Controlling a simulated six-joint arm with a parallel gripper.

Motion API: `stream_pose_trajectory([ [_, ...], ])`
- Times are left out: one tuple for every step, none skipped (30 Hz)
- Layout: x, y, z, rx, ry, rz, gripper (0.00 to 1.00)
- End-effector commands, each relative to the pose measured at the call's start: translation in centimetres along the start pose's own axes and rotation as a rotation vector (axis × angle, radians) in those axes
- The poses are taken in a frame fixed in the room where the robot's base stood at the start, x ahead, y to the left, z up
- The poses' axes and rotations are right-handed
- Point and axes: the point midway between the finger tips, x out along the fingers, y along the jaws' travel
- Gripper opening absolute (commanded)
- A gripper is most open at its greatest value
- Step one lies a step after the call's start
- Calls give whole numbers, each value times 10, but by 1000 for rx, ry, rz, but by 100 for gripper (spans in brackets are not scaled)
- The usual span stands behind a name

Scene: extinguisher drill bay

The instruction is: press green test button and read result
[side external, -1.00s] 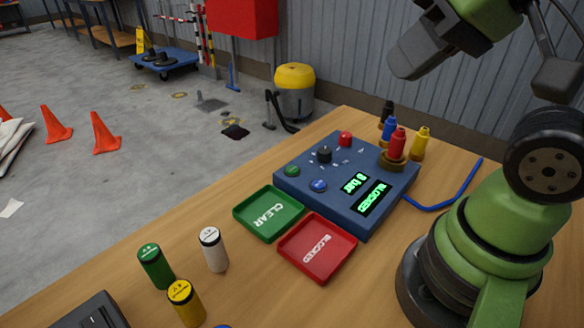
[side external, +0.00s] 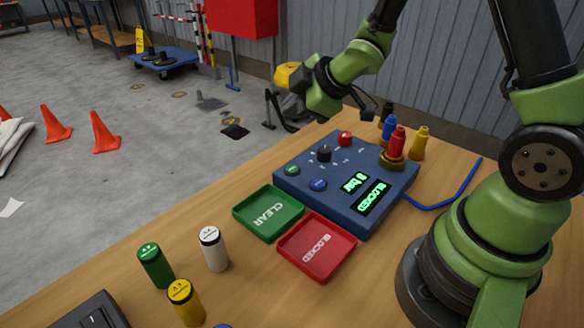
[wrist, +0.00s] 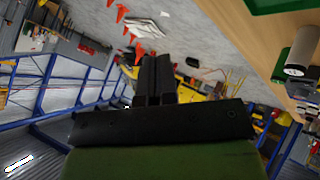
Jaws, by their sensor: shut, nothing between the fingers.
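The blue test box (side external: 330,205) stands on the wooden table. Its green button (side external: 292,170) is at the left corner, beside a blue button (side external: 318,184). A black knob (side external: 324,154) and a red button (side external: 345,138) are farther back.
A green CLEAR tray (side external: 268,213) and a red BLOCKED tray (side external: 317,247) lie in front of the box. White (side external: 213,248), green (side external: 156,266) and yellow (side external: 186,302) cylinders stand at front left.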

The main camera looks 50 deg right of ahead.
Motion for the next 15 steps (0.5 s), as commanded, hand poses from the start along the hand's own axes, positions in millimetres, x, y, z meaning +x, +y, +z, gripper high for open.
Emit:
stream_pose_trajectory([
  [6, -4, 2, -22, 11, -12, 0],
  [9, -5, 3, -35, 19, -17, 0],
  [11, -6, 3, -47, 27, -21, 0],
  [12, -7, 3, -54, 32, -23, 0],
  [14, -8, 4, -59, 36, -25, 0],
  [14, -8, 4, -64, 39, -27, 0],
  [15, -9, 4, -66, 41, -27, 0],
  [15, -9, 3, -67, 42, -27, 0],
  [15, -9, 3, -67, 42, -27, 0],
  [15, -9, 3, -67, 42, -27, 0],
  [14, -9, 3, -67, 42, -27, 0],
  [14, -9, 3, -67, 42, -27, 0],
  [14, -9, 3, -67, 42, -27, 0],
  [14, -9, 3, -66, 42, -27, 0],
  [14, -9, 3, -66, 41, -27, 0],
])
